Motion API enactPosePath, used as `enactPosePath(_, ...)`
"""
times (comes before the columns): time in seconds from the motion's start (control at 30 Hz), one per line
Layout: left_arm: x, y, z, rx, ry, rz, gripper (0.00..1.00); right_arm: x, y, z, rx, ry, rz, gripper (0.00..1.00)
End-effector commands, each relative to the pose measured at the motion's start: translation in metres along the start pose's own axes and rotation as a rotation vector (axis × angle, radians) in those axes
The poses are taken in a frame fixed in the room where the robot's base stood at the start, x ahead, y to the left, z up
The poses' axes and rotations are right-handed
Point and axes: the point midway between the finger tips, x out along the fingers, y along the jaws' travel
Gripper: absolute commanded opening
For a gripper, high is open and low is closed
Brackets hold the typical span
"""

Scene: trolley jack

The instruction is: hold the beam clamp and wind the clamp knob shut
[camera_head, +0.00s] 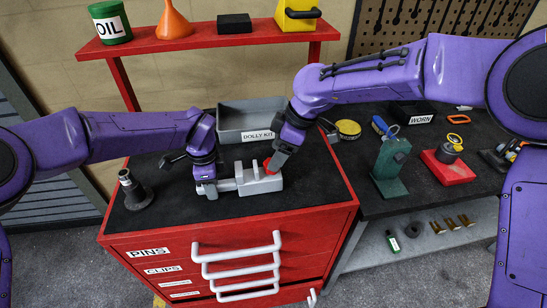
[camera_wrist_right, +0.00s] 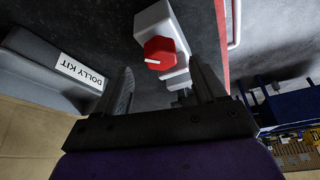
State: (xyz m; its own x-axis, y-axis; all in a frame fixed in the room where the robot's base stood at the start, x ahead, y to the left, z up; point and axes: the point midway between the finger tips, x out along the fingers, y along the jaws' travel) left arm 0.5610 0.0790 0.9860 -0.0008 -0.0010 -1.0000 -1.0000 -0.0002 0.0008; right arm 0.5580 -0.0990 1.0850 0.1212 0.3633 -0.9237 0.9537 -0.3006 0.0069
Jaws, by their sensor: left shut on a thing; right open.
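The pale grey beam clamp (camera_head: 262,184) lies on the black top of the red cabinet; it also shows in the right wrist view (camera_wrist_right: 152,22). Its red clamp knob (camera_wrist_right: 160,53), with a white pointer line, sits on the clamp; the head view shows only part of it (camera_head: 268,166). My left gripper (camera_head: 208,189) is shut on the clamp's left end. My right gripper (camera_head: 273,165) is over the knob, partly hiding it. In the right wrist view its fingers (camera_wrist_right: 166,82) are apart, with the knob beyond the gap and nothing visibly gripped.
The grey DOLLY KIT tray (camera_head: 243,122) stands behind the clamp. A dark stand (camera_head: 132,190) is at the cabinet's left. The green fixture (camera_head: 390,168) and red block (camera_head: 448,168) are on the right bench. The cabinet's front top is clear.

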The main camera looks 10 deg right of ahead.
Motion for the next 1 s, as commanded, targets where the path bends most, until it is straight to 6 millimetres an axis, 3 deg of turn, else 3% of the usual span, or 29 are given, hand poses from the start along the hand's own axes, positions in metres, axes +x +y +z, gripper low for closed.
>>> enactPosePath(0.2,-0.001,-0.001,0.000,-0.001,0.001,-0.002,0.00,-0.058,0.001,-0.001,0.000,0.004,0.003,0.70)
enactPosePath(0.4,-0.001,-0.001,0.000,-0.001,0.002,-0.002,0.00,-0.086,0.001,0.000,0.000,0.002,0.001,0.70)
enactPosePath(0.7,-0.002,-0.001,0.000,-0.002,0.002,-0.003,0.00,-0.090,0.001,0.000,0.000,0.001,0.000,0.70)
enactPosePath(0.8,-0.001,-0.001,0.000,-0.002,0.002,-0.003,0.00,-0.076,0.000,0.004,0.009,-0.010,-0.025,0.70)
enactPosePath(0.9,-0.002,-0.001,0.000,-0.002,0.002,-0.003,0.00,-0.057,0.014,0.003,-0.001,-0.008,-0.071,0.70)
enactPosePath(1.0,-0.002,-0.001,0.000,-0.002,0.002,-0.003,0.00,-0.059,0.028,-0.002,-0.162,-0.002,-0.138,0.70)
